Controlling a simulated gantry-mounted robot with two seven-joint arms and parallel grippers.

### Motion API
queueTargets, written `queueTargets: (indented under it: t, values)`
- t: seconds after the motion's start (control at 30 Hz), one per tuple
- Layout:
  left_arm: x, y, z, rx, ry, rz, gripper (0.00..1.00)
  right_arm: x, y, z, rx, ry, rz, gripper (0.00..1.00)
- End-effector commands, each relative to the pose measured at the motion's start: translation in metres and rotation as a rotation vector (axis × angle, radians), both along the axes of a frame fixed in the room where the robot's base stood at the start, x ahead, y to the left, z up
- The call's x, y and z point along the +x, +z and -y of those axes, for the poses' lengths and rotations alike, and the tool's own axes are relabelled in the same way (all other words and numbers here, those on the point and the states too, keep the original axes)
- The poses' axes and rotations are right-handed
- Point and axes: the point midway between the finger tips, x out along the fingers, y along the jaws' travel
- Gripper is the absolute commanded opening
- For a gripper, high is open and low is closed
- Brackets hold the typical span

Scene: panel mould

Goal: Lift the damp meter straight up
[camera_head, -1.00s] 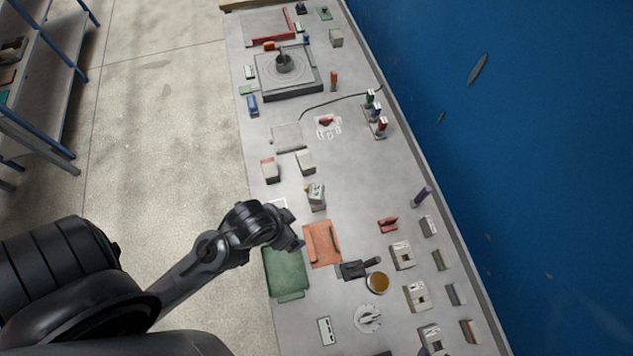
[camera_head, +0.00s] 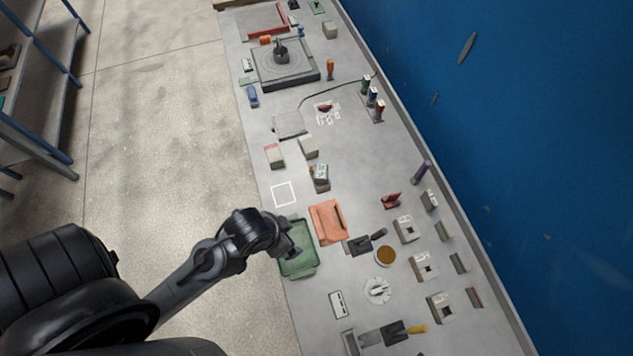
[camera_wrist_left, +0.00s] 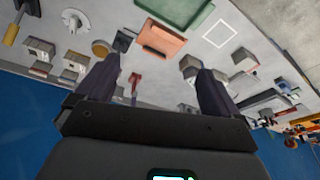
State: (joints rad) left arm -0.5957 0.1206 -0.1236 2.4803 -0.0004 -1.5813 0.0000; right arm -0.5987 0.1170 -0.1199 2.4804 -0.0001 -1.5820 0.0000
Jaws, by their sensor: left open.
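A small pale block-shaped device with a greenish face (camera_head: 320,172) stands on the bench just above the orange folder; it may be the damp meter, but it is too small to be sure. A flat white piece with a green patch (camera_head: 338,304) lies nearer the bench front. My left gripper (camera_head: 290,250) is over the green tray (camera_head: 303,266), below and left of the device. In the left wrist view its two dark fingers (camera_wrist_left: 157,82) are spread apart, with nothing held between them. My right gripper is not in view.
The orange folder (camera_head: 328,222) lies beside the tray, and a white square outline (camera_head: 284,194) is bare. Pale blocks (camera_head: 308,147), a black-handled tool (camera_head: 362,243) and an amber dish (camera_head: 385,256) stand around. The blue wall (camera_head: 500,130) bounds the bench at right.

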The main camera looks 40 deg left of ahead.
Motion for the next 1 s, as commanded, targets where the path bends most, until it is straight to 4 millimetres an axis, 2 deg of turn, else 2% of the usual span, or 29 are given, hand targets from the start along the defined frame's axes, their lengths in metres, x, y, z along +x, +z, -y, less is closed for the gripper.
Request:
queueTargets:
  t: [0.1,0.3,0.77,0.87,1.0]
  values:
    - [-0.001,-0.001,0.000,-0.001,0.003,-0.003,0.96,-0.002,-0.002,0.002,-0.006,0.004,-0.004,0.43]
    - [0.010,0.006,-0.002,0.000,0.006,0.025,0.96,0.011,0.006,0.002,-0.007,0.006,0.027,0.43]
    - [0.006,0.003,-0.002,-0.003,0.022,0.015,0.96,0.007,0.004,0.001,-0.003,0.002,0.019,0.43]
    - [0.015,0.006,0.000,-0.033,0.083,0.061,0.96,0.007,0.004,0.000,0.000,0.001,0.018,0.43]
    - [0.040,0.010,0.010,-0.113,0.176,0.193,0.96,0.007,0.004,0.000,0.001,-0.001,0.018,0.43]
